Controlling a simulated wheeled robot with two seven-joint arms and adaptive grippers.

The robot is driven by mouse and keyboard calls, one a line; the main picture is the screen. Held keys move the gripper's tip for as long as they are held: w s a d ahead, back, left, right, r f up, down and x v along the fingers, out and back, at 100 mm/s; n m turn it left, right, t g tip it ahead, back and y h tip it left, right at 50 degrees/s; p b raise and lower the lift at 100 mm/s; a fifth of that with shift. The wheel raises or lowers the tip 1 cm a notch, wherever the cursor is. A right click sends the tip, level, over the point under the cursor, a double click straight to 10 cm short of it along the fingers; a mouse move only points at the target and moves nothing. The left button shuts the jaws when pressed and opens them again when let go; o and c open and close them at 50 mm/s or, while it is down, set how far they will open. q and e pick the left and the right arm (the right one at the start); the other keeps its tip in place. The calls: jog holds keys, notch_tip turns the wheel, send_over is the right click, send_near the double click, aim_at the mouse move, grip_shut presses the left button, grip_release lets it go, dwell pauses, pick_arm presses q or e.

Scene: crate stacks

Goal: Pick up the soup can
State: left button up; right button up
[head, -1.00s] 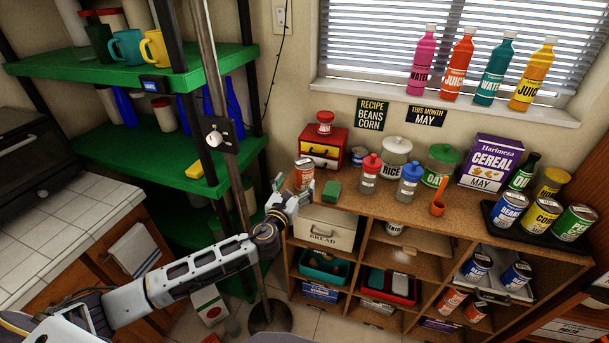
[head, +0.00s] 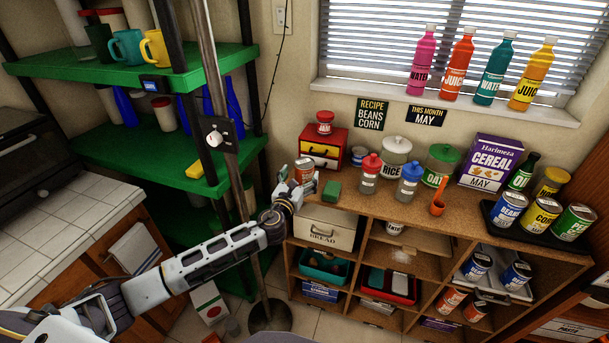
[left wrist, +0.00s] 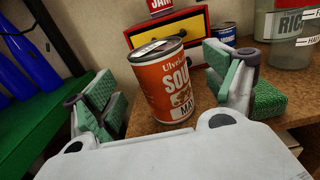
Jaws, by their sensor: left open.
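The soup can (head: 304,172) stands upright at the left end of the wooden counter, in front of a small red and yellow drawer box. In the left wrist view the orange-red soup can (left wrist: 161,82) shows its label and sits between the green-padded fingers. My left gripper (head: 297,188) is open around the can's near side; in the left wrist view its fingers (left wrist: 165,95) stand apart on either side, with a visible gap at the left. Whether the right finger touches the can, I cannot tell. My right gripper is not in view.
A green sponge (head: 332,190) lies just right of the can. The drawer box (head: 324,147), with a jam jar (head: 325,122) on top, is close behind. Red-lidded (head: 369,174) and blue-lidded (head: 408,181) jars stand further right. A dark post (head: 228,140) and green shelves are to the left.

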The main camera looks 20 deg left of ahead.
aim_at(304, 165)
pick_arm(q)
jog(key=shift+w, duration=2.3)
jog(key=shift+w+f, duration=0.1)
jog(key=shift+w, duration=0.1)
jog(key=c, duration=1.4)
jog(key=shift+r, duration=0.65)
notch_tip(304, 165, up, 8)
jog(key=shift+r+p, duration=0.1)
jog(key=shift+p, duration=0.9)
jog(key=shift+r, duration=0.35)
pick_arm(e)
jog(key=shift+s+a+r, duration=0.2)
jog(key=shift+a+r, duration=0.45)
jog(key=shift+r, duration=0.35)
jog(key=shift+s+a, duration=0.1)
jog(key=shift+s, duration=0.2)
